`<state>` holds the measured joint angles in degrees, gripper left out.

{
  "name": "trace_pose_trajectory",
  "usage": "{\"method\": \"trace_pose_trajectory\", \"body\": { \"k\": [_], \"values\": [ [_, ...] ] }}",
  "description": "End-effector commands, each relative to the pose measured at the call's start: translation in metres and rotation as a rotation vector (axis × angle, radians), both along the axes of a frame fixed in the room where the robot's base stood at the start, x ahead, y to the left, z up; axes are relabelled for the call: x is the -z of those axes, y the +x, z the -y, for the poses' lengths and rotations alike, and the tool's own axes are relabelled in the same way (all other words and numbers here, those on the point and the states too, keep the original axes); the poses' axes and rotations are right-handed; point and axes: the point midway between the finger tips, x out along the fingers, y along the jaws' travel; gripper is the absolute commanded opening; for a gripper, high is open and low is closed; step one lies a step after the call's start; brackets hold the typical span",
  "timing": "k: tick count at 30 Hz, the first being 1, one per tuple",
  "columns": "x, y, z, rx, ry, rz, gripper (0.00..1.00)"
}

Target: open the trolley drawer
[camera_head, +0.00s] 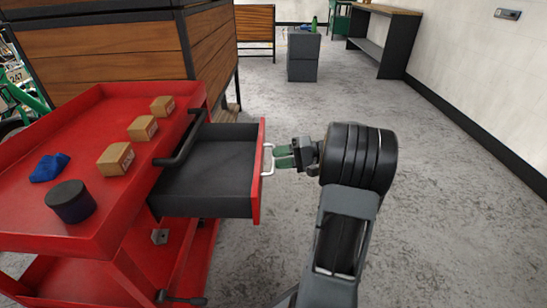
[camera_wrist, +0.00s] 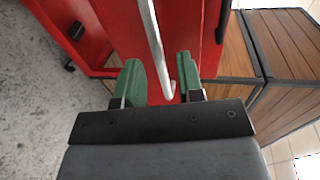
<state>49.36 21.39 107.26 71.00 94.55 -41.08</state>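The red trolley (camera_head: 112,214) stands at the left. Its drawer (camera_head: 212,172) is pulled well out, with a dark, empty-looking tray and a red front (camera_head: 258,185). The pale metal handle (camera_head: 267,160) is on the front's outer face. My gripper (camera_head: 284,157), with green fingertips, is right at the handle. In the wrist view, my gripper (camera_wrist: 160,80) has its fingers apart, and the handle (camera_wrist: 155,45) shows in the gap between them. I see no clear contact with either finger. The red drawer front (camera_wrist: 190,30) lies beyond the fingertips.
Cardboard boxes (camera_head: 115,158), a blue cloth (camera_head: 49,167) and a dark round container (camera_head: 70,201) lie on the trolley top. A black push bar (camera_head: 180,143) is beside the drawer. A wood-panelled cabinet (camera_head: 115,52) stands behind. The floor (camera_head: 450,200) at the right is clear up to the wall.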

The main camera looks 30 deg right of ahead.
Motion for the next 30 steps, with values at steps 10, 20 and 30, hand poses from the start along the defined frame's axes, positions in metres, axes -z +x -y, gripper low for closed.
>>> {"method": "trace_pose_trajectory", "body": {
  "k": [10, 20, 30],
  "values": [
    [-0.017, -0.038, 0.059, 0.003, 0.0, 0.0, 0.35],
    [-0.023, -0.059, 0.088, 0.0, -0.001, -0.001, 0.35],
    [-0.023, -0.061, 0.091, -0.001, 0.0, 0.001, 0.35]
  ]
}}
